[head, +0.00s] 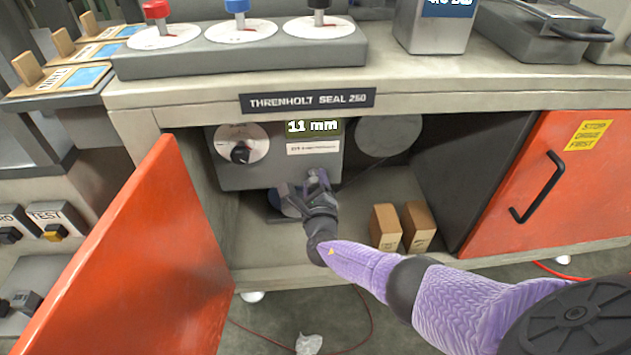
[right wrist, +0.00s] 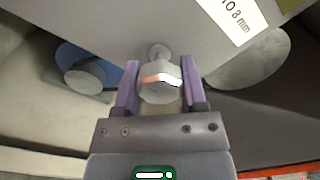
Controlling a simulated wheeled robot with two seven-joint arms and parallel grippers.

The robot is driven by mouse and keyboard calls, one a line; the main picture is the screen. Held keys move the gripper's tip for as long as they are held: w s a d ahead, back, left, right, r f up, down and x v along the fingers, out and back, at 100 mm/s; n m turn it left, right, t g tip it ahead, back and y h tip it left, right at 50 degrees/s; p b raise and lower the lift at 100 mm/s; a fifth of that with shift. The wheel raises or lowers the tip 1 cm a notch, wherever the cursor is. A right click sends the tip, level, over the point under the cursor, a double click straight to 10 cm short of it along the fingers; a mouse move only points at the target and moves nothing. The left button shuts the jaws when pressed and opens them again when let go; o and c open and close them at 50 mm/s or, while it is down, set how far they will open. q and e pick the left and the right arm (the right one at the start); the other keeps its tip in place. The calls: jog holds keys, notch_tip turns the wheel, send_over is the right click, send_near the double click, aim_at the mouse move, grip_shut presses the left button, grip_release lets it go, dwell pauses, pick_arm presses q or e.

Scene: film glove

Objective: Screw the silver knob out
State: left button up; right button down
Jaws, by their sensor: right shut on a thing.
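The silver knob (right wrist: 160,88) is a faceted piece on a short stem, on the face of a grey unit (head: 265,178) inside the open cabinet. In the head view the knob is at the unit's lower right and mostly hidden by my gripper. My right gripper (head: 310,182) reaches into the cabinet. In the right wrist view its purple fingers (right wrist: 159,80) stand on either side of the knob, shut on it. The unit's display (head: 313,127) reads 11 mm. My left gripper is not in view.
An open orange door (head: 130,265) stands at the left; a shut orange door (head: 550,190) is at the right. Two brown boxes (head: 385,228) (head: 418,226) stand on the cabinet floor right of my gripper. A dial (head: 240,145) is on the unit's left. The countertop edge overhangs above.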

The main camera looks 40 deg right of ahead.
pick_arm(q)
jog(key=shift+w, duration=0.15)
pick_arm(e)
jog(key=shift+n, duration=0.5)
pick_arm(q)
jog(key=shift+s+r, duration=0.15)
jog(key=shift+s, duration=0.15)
pick_arm(e)
jog(key=shift+c, duration=0.7)
grip_release()
jog(key=p+v, duration=0.2)
jog(key=r+p+v, duration=0.1)
jog(key=p+v, duration=0.1)
jog(key=v, duration=0.1)
jog(key=shift+s, duration=0.1)
jog(key=p, duration=0.2)
send_near(316, 185)
jog(key=w+f, duration=0.1)
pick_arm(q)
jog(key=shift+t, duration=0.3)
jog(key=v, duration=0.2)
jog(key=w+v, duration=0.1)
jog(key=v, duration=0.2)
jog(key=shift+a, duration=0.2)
pick_arm(e)
jog(key=shift+w+d+f, duration=0.1)
jog(key=shift+w+d, duration=0.05)
jog(key=shift+d, duration=0.3)
